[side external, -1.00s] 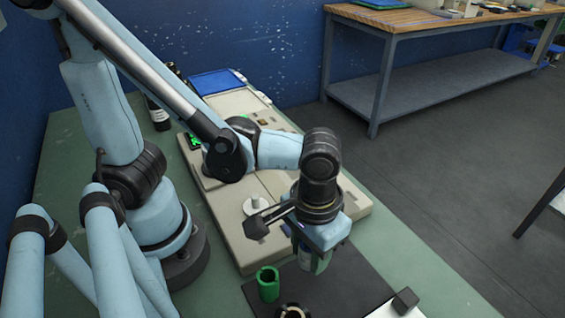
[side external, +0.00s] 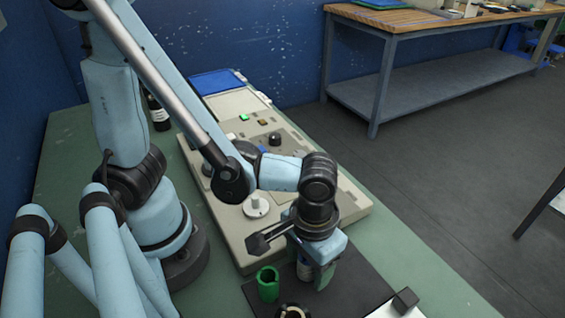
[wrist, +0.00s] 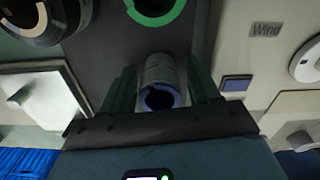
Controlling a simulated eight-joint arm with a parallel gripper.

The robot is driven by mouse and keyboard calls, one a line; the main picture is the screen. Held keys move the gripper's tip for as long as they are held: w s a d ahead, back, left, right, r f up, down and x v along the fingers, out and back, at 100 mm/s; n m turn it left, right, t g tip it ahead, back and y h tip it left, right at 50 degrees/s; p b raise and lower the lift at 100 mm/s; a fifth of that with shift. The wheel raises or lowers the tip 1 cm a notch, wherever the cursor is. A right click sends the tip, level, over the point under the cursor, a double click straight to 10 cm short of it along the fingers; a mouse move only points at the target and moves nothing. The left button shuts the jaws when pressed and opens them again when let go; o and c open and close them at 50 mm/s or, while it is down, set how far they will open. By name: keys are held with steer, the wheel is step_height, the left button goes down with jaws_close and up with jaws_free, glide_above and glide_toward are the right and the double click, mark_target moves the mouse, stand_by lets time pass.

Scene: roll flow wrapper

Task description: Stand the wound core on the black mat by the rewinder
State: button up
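The wound core (side external: 304,270) is a pale, printed cylinder with a bluish end. It is upright between the green fingers of my gripper (side external: 316,272), low over the black mat (side external: 345,280). The wrist view shows the core (wrist: 160,77) end-on between the two fingers (wrist: 161,85), which sit close along its sides. I cannot see whether its bottom touches the mat. The beige rewinder (side external: 255,235), with a white round hub, stands just behind the mat and also shows in the wrist view (wrist: 245,60).
A green tube (side external: 268,284) stands on the mat close left of the held core. A dark ring-shaped thing (side external: 292,311) is at the mat's front. A white block with a black knob (side external: 405,300) is at the right front. A dark bottle (side external: 158,114) stands behind my arm.

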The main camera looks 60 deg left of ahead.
stand_by(0.3)
steer(key=shift+r, duration=6.05)
steer(key=w+a+t, duration=0.3)
steer(key=w+a, duration=0.1)
steer(key=a, duration=0.4)
steer(key=w+a+m+t, duration=0.1)
steer(key=w+a+t, duration=0.3)
steer(key=a, duration=0.4)
steer(key=shift+r+m, duration=0.3)
steer(key=shift+r, duration=0.05)
